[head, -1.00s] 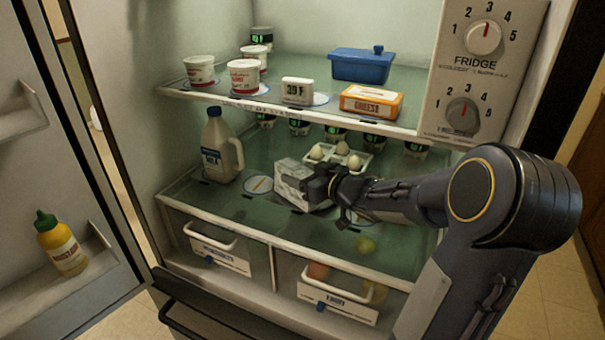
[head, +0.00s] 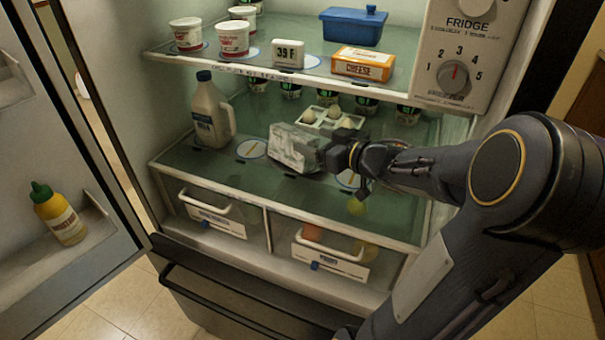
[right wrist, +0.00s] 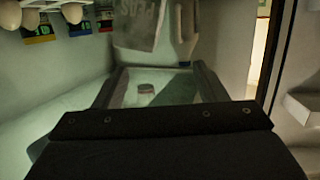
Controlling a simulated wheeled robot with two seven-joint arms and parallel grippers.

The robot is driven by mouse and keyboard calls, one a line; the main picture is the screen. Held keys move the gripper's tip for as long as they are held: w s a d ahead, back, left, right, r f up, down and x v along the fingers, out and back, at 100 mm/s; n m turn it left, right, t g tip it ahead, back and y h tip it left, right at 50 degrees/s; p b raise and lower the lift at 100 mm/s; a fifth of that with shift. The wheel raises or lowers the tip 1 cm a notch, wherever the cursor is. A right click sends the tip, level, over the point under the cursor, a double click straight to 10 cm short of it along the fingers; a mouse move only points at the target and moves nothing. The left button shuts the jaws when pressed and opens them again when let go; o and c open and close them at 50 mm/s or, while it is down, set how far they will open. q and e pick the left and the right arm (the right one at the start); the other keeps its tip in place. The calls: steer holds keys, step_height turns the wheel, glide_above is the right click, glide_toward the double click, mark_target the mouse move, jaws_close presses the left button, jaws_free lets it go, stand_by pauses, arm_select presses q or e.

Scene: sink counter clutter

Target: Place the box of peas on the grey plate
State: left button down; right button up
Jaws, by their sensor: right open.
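A pale grey-white box (head: 292,147) with dark markings sits on the middle shelf of the fridge, tilted in the head view. Lettering, hard to read, shows on the box in the right wrist view (right wrist: 138,25). My right gripper (head: 328,157) is at the right side of the box, and its near parts hide that end. In the right wrist view the fingers (right wrist: 160,72) are spread apart, with the box beyond and above their tips. I cannot make out a grey plate for certain; flat round discs (head: 250,149) lie on the shelf. My left gripper is not in view.
A milk jug (head: 211,110) stands left of the box. An egg holder (head: 330,120) and several small jars are behind it. The upper shelf holds tubs, a timer, an orange box (head: 364,64) and a blue container (head: 352,27). The fridge door (head: 60,170) stands open at left.

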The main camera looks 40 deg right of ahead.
steer(key=s+a+f+m+g+y, duration=0.1)
steer(key=s+a+f+g, duration=0.3)
steer(key=s+a, duration=0.5)
steer(key=s+a+f+m+g+y, duration=0.1)
steer(key=s+a+f+g, duration=0.2)
steer(key=s+a+g, duration=0.3)
steer(key=s+a, duration=0.4)
steer(key=a, duration=0.2)
steer(key=shift+s+a+f+m, duration=0.25)
steer(key=shift+a+f+m, duration=0.05)
steer(key=shift+a+f, duration=0.1)
steer(key=shift+d, duration=0.1)
